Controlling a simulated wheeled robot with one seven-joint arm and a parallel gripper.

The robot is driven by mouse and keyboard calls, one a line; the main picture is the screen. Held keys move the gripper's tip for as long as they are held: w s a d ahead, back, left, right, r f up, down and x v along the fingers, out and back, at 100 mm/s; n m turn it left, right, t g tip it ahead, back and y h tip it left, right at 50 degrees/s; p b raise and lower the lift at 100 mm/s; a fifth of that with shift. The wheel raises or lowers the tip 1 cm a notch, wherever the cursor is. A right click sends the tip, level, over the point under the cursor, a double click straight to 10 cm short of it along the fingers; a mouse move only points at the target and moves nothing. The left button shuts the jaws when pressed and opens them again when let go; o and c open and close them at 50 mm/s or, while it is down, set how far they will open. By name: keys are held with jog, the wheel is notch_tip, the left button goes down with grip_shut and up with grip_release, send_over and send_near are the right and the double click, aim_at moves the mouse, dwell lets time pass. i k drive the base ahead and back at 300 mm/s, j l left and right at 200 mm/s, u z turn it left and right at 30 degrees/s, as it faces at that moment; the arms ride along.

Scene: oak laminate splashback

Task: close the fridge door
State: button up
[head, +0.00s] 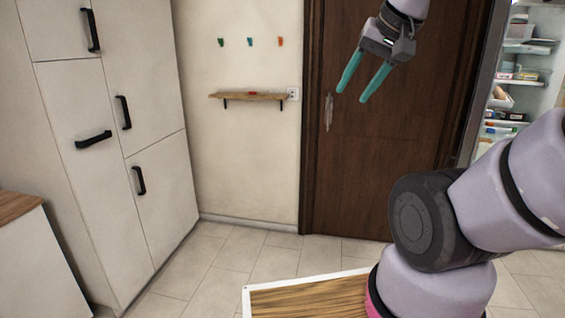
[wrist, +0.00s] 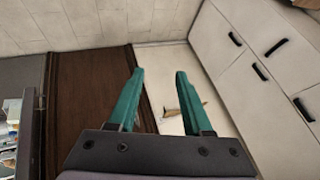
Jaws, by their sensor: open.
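The fridge (head: 517,75) stands open at the right edge of the head view, with its lit shelves and food showing. My arm covers its lower part. I cannot clearly make out the fridge door panel or its handle; much of the fridge lies outside the picture. Part of the stocked shelves also shows at the left edge of the wrist view (wrist: 12,125). My gripper (head: 353,94) is open and empty, raised in front of the brown wooden door, left of the fridge and apart from it. Its teal fingers also show in the wrist view (wrist: 159,75).
A closed brown wooden door (head: 385,140) is left of the fridge. A small wall shelf (head: 248,96) hangs beside it, under several coloured hooks. White cabinets (head: 105,130) with black handles stand at the left. The tiled floor (head: 265,255) between is clear.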

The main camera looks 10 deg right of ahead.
aim_at(500, 11)
jog(key=i+z, duration=0.35)
jog(key=i+j+z, duration=0.15)
jog(key=i+z, duration=0.25)
jog(key=i+j+z, duration=0.2)
jog(key=z, duration=0.8)
jog(key=i+j+u, duration=0.2)
jog(key=i, duration=0.25)
jog(key=i+u, duration=0.15)
jog(key=i, duration=0.35)
